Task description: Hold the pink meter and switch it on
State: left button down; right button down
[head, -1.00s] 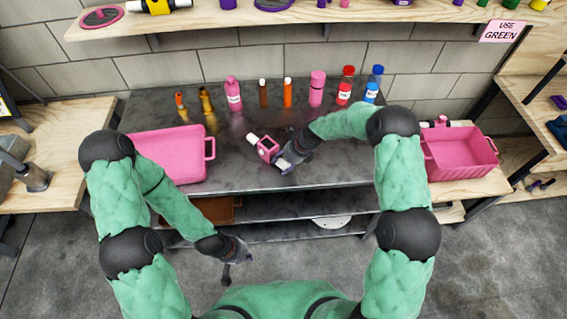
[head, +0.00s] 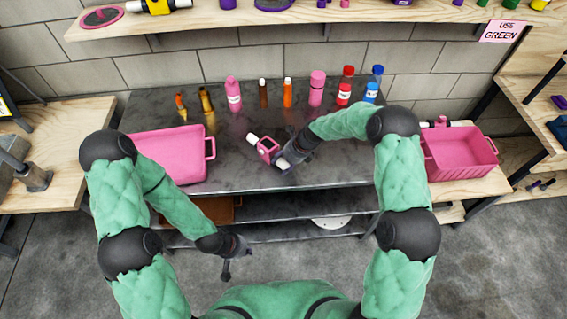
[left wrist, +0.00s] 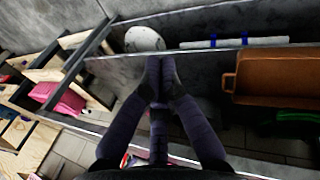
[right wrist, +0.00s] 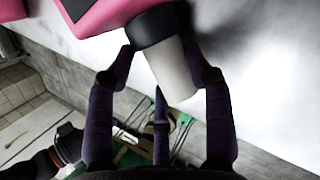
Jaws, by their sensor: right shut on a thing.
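The pink meter (head: 267,149) is on or just above the dark table, with a white cylindrical end on each side. My right gripper (head: 285,162) is at its near right end. In the right wrist view the fingers (right wrist: 165,65) are shut around the white end (right wrist: 165,68), beside a black collar and the pink body (right wrist: 105,12). The meter's switch cannot be made out. My left gripper (head: 228,272) hangs in front of the table, low and empty. In the left wrist view its fingertips (left wrist: 159,65) are together.
A pink tray (head: 172,155) lies on the table's left, and a pink crate (head: 462,155) stands at the right. Several bottles, such as the pink bottle (head: 233,95) and red bottle (head: 345,86), line the back. The table's front middle is clear.

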aim_at(262, 152)
pick_arm(q)
jog(key=w+r+m+t, duration=0.1)
jog(key=w+r+t, duration=0.1)
jog(key=w, duration=0.4)
jog(key=w+r+m+t, duration=0.2)
jog(key=w+t, duration=0.1)
jog(key=w, duration=0.3)
jog(key=w+r+m+t, duration=0.1)
jog(key=w+r+t, duration=0.1)
jog(key=w, duration=0.5)
jog(key=shift+r+m+t, duration=0.1)
jog(key=shift+m+t, duration=0.2)
jog(key=shift+t, duration=0.2)
jog(key=w+r+m+t, duration=0.1)
jog(key=w, duration=0.1)
jog(key=w+a+r, duration=0.1)
jog(key=w, duration=0.1)
jog(key=w+r+m+t+y, duration=0.1)
jog(key=w, duration=0.1)
jog(key=shift+w+a+r+m+t, duration=0.25)
jog(key=shift+a+r+m+t, duration=0.05)
jog(key=shift+a+r, duration=0.1)
jog(key=shift+w+d, duration=1.4)
jog(key=shift+d, duration=0.25)
jog(key=shift+w+d, duration=1.4)
jog(key=shift+d, duration=0.25)
jog(key=shift+d, duration=0.1)
jog(key=shift+w+d, duration=0.35)
jog(key=shift+s+a, duration=0.35)
jog(key=shift+a, duration=0.1)
